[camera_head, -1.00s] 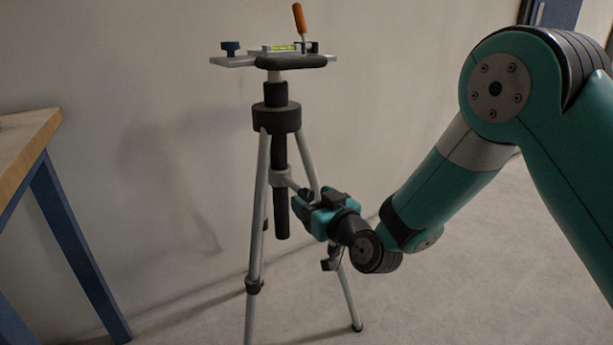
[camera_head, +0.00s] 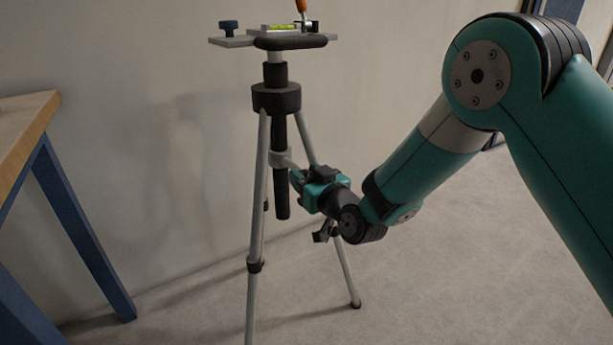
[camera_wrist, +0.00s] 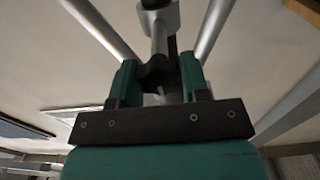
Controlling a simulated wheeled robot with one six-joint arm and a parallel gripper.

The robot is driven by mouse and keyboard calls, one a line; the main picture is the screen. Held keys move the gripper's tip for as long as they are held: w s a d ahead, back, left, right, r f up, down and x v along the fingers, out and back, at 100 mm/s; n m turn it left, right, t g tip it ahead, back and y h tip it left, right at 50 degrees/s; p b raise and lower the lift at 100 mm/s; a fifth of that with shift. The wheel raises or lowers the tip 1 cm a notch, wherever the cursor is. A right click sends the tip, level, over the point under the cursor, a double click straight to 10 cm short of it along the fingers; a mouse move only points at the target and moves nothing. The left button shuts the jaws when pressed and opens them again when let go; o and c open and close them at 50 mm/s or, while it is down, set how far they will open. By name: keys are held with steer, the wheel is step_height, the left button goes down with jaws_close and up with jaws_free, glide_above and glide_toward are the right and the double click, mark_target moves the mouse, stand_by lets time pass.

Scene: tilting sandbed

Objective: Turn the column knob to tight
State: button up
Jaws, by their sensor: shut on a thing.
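A grey tripod (camera_head: 262,200) with a black centre column (camera_head: 281,190) stands in the middle of the head view. My gripper (camera_head: 298,182) reaches it from the right, just beside the column below the collar. In the wrist view, the dark lobed column knob (camera_wrist: 155,74) sits between the teal fingers of my gripper (camera_wrist: 158,82), which are shut on it. The fingers hide the knob in the head view. I cannot read the knob's angle or any tight mark.
The tripod's top plate (camera_head: 238,42) carries a bubble level (camera_head: 280,28), a blue knob (camera_head: 229,27) and an orange handle (camera_head: 301,6). A wooden table (camera_head: 38,115) with blue legs stands at left. A wall is behind; the floor at right is clear.

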steer(key=shift+m, duration=0.3)
steer(key=m+p, duration=0.2)
steer(key=m, duration=0.1)
steer(key=shift+d+r+m, duration=0.1)
steer(key=shift+m, duration=0.2)
steer(key=m+p, duration=0.2)
steer(key=m, duration=0.3)
steer(key=shift+w+m+p, duration=0.1)
steer(key=shift+m+p, duration=0.2)
steer(key=shift+p, duration=0.05)
steer(key=m+p, duration=0.3)
steer(key=m, duration=0.2)
steer(key=shift+d, duration=0.1)
steer(key=m+p, duration=0.2)
steer(key=m, duration=0.1)
steer(key=m+p, duration=0.1)
steer(key=m, duration=0.1)
steer(key=shift+f, duration=0.3)
steer(key=o, duration=0.9)
steer(key=shift+f, duration=0.1)
